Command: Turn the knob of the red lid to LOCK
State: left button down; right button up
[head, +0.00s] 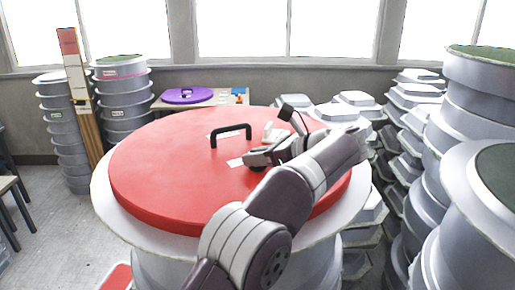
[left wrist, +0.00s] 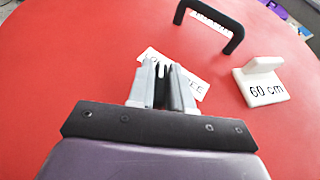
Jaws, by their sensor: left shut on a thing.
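The red lid (head: 165,165) lies flat on a large pale round mould (head: 103,190). It has a black arched handle (head: 231,131), also in the left wrist view (left wrist: 233,40). My left gripper (head: 257,159) is low over the lid, on the near right side of the handle. In the left wrist view its fingers (left wrist: 163,86) are shut on the knob, which they mostly hide. A white label (left wrist: 192,82) lies beside the fingertips. Its lettering is partly covered, with "LO" and "EE" showing. I cannot tell where the knob points. My right gripper is not in view.
A white "60 cm" block (left wrist: 262,82) sits on the lid beside the gripper. Stacked grey moulds stand at the left (head: 122,95) and right (head: 480,100). A purple lid (head: 187,96) lies on a table behind. The lid's left part is clear.

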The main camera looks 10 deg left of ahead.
pick_arm(q)
jog(key=shift+r+n+g+p, duration=0.2)
jog(key=shift+n+g+p, duration=0.8)
jog(key=shift+g+p, duration=0.25)
jog(key=shift+f+n+g+y+p, duration=0.15)
jog(key=shift+n+g+y+p, duration=0.15)
jog(key=shift+n+g+p, duration=0.45)
jog(key=c, duration=1.1)
grip_release()
jog(key=shift+a, duration=0.1)
